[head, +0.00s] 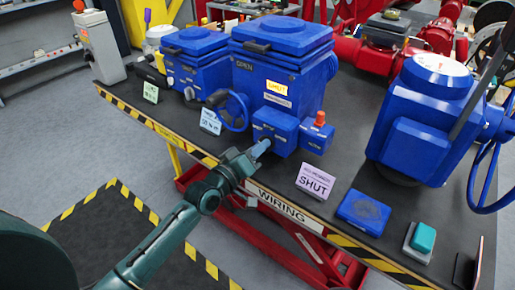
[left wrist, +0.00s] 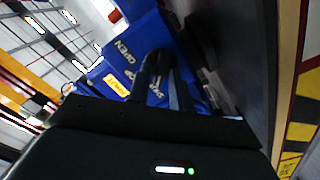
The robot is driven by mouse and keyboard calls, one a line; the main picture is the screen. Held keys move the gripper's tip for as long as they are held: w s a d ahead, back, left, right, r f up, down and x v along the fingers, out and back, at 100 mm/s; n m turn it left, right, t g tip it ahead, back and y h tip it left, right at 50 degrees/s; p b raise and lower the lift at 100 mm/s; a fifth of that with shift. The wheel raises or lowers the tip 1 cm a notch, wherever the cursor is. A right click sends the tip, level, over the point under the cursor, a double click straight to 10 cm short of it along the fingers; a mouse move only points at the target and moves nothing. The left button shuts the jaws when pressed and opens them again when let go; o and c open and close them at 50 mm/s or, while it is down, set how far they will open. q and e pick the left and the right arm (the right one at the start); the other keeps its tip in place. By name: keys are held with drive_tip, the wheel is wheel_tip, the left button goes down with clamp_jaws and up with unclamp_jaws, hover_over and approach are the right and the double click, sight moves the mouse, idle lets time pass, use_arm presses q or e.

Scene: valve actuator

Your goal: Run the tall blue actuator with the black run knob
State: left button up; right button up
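The tall blue actuator (head: 283,75) stands on the dark bench, with an orange SHUT label on its front. Its small blue control box (head: 278,128) juts out low at the front. My left gripper (head: 262,148) is at the box's front face, its fingers touching it or very close. In the left wrist view the dark fingers (left wrist: 164,80) look close together against the blue face with white lettering. The black run knob cannot be made out; the fingers may be covering it. Whether they hold it cannot be told. My right gripper is not in view.
A blue handwheel (head: 236,112) is left of the box, and an orange-red knob (head: 320,118) is on its right. A SHUT card (head: 316,181) stands on the bench front. Another blue actuator (head: 425,120) stands right. The bench's striped edge (head: 190,148) runs below my gripper.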

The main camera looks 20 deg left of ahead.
use_arm(q)
clamp_jaws()
drive_tip(key=m+p, duration=0.1)
drive_tip(key=m, duration=0.2)
drive_tip(key=shift+r+m+p, duration=0.1)
drive_tip(key=shift+m+p, duration=0.2)
drive_tip(key=shift+p, duration=0.05)
drive_tip(key=m+p, duration=0.1)
drive_tip(key=m, duration=0.4)
drive_tip(key=shift+d+p, duration=0.1)
drive_tip(key=shift+p, duration=0.2)
idle(0.5)
drive_tip(key=shift+o, duration=1.5)
unclamp_jaws()
drive_tip(key=shift+s, duration=0.2)
